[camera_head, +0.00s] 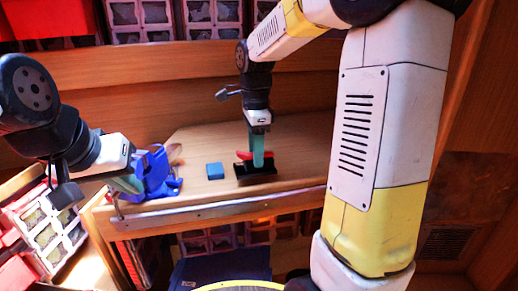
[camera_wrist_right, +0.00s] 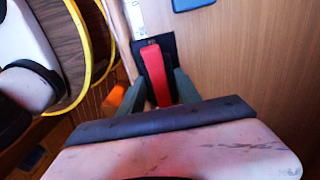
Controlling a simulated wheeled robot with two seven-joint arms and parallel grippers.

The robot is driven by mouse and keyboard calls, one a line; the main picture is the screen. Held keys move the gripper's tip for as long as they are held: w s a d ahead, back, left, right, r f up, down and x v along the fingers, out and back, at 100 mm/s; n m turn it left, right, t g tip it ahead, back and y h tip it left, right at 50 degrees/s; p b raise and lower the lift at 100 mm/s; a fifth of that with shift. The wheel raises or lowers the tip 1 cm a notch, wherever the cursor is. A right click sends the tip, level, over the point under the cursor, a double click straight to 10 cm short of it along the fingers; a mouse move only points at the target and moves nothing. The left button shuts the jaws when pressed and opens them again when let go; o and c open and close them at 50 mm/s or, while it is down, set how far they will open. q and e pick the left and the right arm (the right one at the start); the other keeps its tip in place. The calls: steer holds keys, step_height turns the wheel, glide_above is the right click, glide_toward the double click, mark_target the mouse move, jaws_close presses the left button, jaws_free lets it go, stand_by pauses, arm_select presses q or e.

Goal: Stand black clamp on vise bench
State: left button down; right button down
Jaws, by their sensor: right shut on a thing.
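The black clamp (camera_head: 256,176) has a dark body with a red part (camera_head: 243,156) on it, at the middle of the wooden vise bench (camera_head: 303,150). In the right wrist view its red part (camera_wrist_right: 155,72) lies between my fingers, with black around it. My right gripper (camera_head: 258,160) points down and is shut on the clamp. I cannot tell whether the clamp's underside touches the bench. My left gripper (camera_head: 131,184) is beside the blue vise (camera_head: 156,176) at the bench's left end; its jaw opening is not clear.
A small blue block (camera_head: 215,170) lies on the bench between the vise and the clamp; it also shows in the right wrist view (camera_wrist_right: 192,4). Bins (camera_head: 213,18) stand on the shelf behind. The bench right of the clamp looks clear.

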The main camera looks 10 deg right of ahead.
steer(key=w+d, duration=0.1)
steer(key=w, duration=0.1)
steer(key=w+d, duration=0.1)
steer(key=w, duration=0.2)
steer(key=w+d, duration=0.2)
steer(key=w, duration=0.1)
steer(key=shift+w+f, duration=0.25)
steer(key=shift+f, duration=1.85)
steer(key=shift+f, duration=0.1)
steer(key=shift+f, duration=0.1)
steer(key=c, duration=0.9)
jaws_free()
steer(key=shift+o, duration=0.2)
